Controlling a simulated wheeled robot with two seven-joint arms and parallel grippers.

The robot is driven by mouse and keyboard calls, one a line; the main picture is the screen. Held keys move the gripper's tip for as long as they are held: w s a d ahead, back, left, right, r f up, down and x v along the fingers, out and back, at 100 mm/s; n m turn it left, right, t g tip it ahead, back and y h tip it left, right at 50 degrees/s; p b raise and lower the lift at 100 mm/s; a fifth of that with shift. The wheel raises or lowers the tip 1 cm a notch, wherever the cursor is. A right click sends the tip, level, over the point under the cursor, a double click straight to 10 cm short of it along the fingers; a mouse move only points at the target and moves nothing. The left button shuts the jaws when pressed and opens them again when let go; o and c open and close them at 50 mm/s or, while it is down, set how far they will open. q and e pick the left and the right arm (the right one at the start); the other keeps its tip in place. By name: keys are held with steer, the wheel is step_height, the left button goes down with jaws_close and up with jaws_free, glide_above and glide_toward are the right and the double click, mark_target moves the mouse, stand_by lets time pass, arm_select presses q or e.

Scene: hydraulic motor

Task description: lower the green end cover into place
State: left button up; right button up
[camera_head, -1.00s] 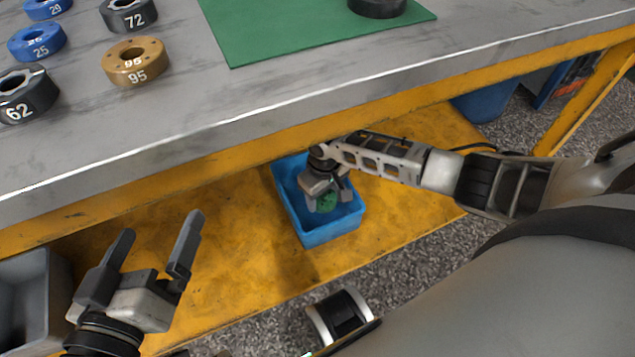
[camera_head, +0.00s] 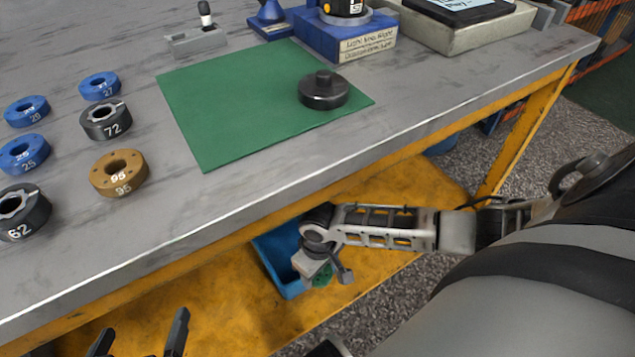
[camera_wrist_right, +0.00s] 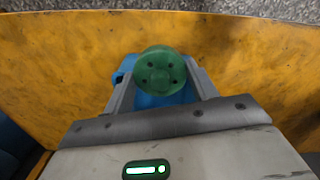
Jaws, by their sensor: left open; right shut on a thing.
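The green end cover (camera_wrist_right: 160,72) is a round disc with several small holes, held between the fingers of my right gripper (camera_wrist_right: 160,90) in the right wrist view. In the head view my right gripper (camera_head: 325,268) is over the blue bin, and only a bit of the green cover (camera_head: 322,275) shows below it. My left gripper (camera_head: 138,340) is open and empty at the bottom edge of the head view, with only its fingertips showing. A black part with a knob on top (camera_head: 323,90) sits on the green mat (camera_head: 215,120).
The blue bin (camera_head: 272,250) stands on the yellow lower shelf (camera_head: 225,305), under the grey tabletop (camera_head: 240,195). Several numbered rings lie at the left of the table, including a brown one (camera_head: 119,174). A blue stand with a label (camera_head: 350,40) is at the back.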

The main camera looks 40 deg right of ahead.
steer(key=shift+r, duration=0.1)
steer(key=shift+r+p, duration=0.75)
steer(key=shift+p, duration=0.45)
